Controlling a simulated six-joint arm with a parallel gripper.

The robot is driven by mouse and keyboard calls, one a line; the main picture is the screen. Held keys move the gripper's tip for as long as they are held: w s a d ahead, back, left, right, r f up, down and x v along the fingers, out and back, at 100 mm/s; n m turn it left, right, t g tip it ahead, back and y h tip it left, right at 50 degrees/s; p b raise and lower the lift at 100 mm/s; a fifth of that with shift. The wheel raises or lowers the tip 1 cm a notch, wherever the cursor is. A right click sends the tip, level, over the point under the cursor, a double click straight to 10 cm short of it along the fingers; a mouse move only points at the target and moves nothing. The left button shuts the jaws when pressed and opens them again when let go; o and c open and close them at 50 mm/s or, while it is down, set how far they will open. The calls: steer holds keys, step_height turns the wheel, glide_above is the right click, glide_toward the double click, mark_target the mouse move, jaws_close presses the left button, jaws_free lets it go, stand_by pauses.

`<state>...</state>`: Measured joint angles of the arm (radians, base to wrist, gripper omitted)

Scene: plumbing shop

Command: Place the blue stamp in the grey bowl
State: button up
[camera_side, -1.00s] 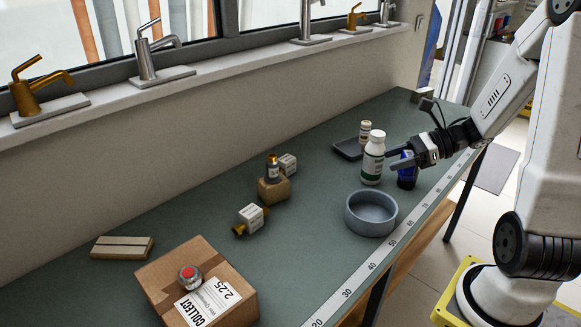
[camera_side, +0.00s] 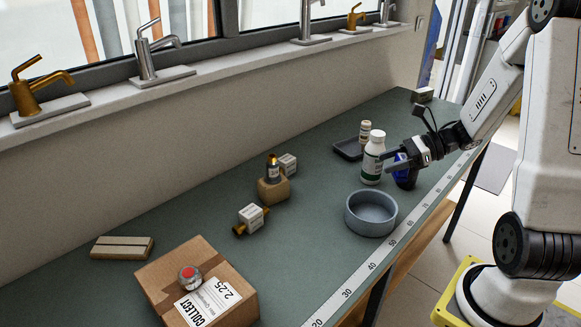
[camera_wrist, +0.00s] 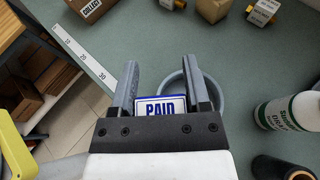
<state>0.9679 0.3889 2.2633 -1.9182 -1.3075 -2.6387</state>
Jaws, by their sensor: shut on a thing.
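The blue stamp, with a white face reading PAID, sits between the jaws of my gripper (camera_wrist: 160,85) in the wrist view (camera_wrist: 160,109). My gripper is shut on the stamp. I cannot tell how far it is above the bench. The grey bowl (camera_side: 371,228) stands empty on the green bench, to the left and nearer the side camera. Its rim also shows in the wrist view (camera_wrist: 219,92), partly hidden by the right jaw.
A white bottle (camera_side: 373,163) stands close beside my gripper. Behind it are a dark tray (camera_side: 347,151) and a small bottle (camera_side: 365,130). A cardboard box (camera_side: 240,302), a brass valve (camera_side: 240,229) and small boxes lie left. A ruler strip (camera_side: 375,269) runs along the bench edge.

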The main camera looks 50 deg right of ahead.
steer(key=w+d+f, duration=0.3)
steer(key=w+f, duration=0.4)
steer(key=w, duration=0.1)
steer(key=shift+f, duration=0.1)
steer(key=shift+w+d+f, duration=0.1)
steer(key=shift+w+f, duration=0.05)
steer(key=shift+f, duration=0.75)
steer(key=shift+w+f, duration=0.1)
steer(key=shift+f, duration=0.8)
steer(key=shift+f, duration=0.45)
steer(key=o, duration=1.3)
steer(key=shift+c, duration=0.2)
steer(key=shift+r, duration=0.1)
